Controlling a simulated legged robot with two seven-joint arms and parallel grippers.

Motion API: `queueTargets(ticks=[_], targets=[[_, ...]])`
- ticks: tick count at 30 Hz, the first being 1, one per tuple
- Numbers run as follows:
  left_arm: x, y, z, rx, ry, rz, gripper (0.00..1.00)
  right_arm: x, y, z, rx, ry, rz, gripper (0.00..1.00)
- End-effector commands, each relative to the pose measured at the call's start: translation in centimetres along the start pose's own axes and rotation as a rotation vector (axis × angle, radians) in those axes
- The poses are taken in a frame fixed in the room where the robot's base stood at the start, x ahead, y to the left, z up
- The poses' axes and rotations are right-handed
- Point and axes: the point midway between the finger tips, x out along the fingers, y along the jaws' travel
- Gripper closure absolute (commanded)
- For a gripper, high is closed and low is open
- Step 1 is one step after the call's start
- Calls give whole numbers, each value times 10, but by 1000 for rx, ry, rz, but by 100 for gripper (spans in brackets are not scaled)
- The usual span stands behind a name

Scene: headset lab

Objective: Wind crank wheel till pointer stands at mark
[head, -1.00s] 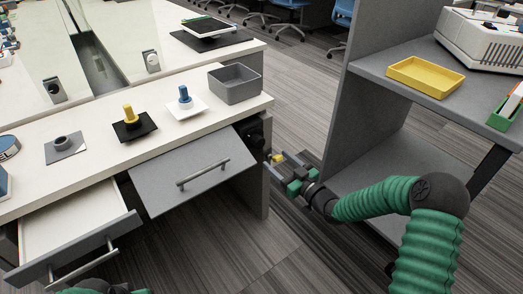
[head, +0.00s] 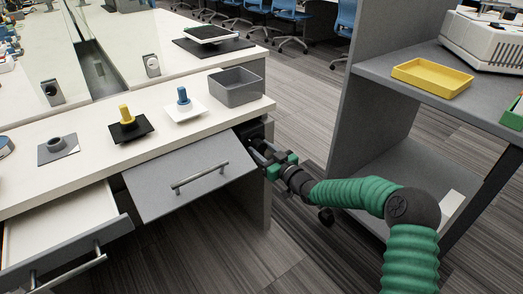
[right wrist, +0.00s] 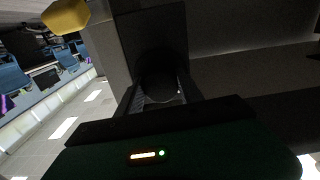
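A dark crank wheel (head: 256,130) is mounted on the right end of the desk, mostly hidden behind the desk edge and my gripper. In the right wrist view a yellow knob (right wrist: 66,15) shows at the upper left, outside my fingers. My right gripper (head: 262,152) reaches in at the wheel. In the right wrist view its fingers (right wrist: 160,98) stand apart, with a dark round part (right wrist: 158,82) between or just beyond them; I cannot tell if they touch it. I cannot make out the pointer or the mark. My left gripper is not in view.
A grey drawer front (head: 188,178) is tilted out beside the wheel, and an open drawer (head: 65,225) is at the left. A grey bin (head: 237,86) and yellow and blue knobbed pegs stand on the desk. A shelf unit with a yellow tray (head: 432,77) stands at the right.

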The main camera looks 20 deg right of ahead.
Motion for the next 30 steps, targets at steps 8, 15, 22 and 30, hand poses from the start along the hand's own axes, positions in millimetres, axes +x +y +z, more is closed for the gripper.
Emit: queueTargets(ticks=[8,15,22,30], targets=[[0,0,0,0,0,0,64,0,1,0,0,0,2,96],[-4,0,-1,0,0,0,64,0,1,-1,15,0,2,98],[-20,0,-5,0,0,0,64,0,1,-4,103,-1,2,98],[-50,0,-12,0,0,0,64,0,1,-6,316,0,3,98]])
